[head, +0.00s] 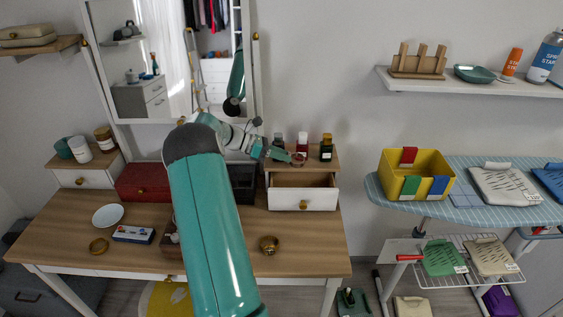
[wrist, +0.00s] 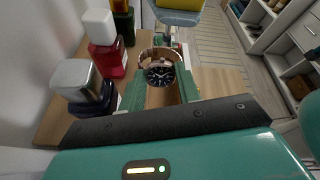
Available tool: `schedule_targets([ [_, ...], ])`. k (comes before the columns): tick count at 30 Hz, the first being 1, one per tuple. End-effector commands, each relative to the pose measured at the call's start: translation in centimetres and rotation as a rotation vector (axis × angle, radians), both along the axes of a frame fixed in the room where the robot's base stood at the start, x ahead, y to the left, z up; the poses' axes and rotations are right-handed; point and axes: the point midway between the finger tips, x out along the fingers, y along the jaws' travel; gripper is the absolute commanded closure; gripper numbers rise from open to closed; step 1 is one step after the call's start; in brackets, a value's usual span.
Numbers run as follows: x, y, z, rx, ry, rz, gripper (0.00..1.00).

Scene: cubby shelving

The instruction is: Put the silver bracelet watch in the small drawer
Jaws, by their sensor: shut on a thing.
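The silver bracelet watch (wrist: 160,74) has a dark round dial and a shiny metal band. My gripper (wrist: 161,88) is shut on it in the wrist view, with a green finger on each side. In the head view my gripper (head: 288,157) is above the small drawer (head: 303,199) at the right of the table. That drawer is pulled open, with a white front, a gold knob and a bare wooden inside. The watch is small and hard to make out in the head view.
Several bottles, including a red one (head: 302,142) and a dark one (head: 326,147), stand on the drawer unit's top beside my gripper. A black box (head: 243,182) and a red box (head: 143,181) stand to the left.

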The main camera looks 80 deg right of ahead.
Motion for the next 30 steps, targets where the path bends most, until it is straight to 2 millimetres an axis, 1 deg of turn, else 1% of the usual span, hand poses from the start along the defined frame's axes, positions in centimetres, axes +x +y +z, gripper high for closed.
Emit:
schedule_targets([
  [1,0.0,0.1,-0.9,0.004,0.001,0.001,0.92],
  [3,0.0,0.1,-2.0,0.004,0.001,0.001,0.92],
  [6,0.0,0.1,-2.8,0.001,0.001,-0.001,0.92],
  [13,0.0,0.1,-2.8,0.000,0.000,0.000,0.92],
  [25,0.0,0.1,-3.9,0.000,0.001,0.000,0.92],
  [29,0.0,0.1,-3.9,-0.001,0.000,0.000,0.92],
  [30,0.0,0.1,-4.0,0.000,0.000,0.000,0.59],
])
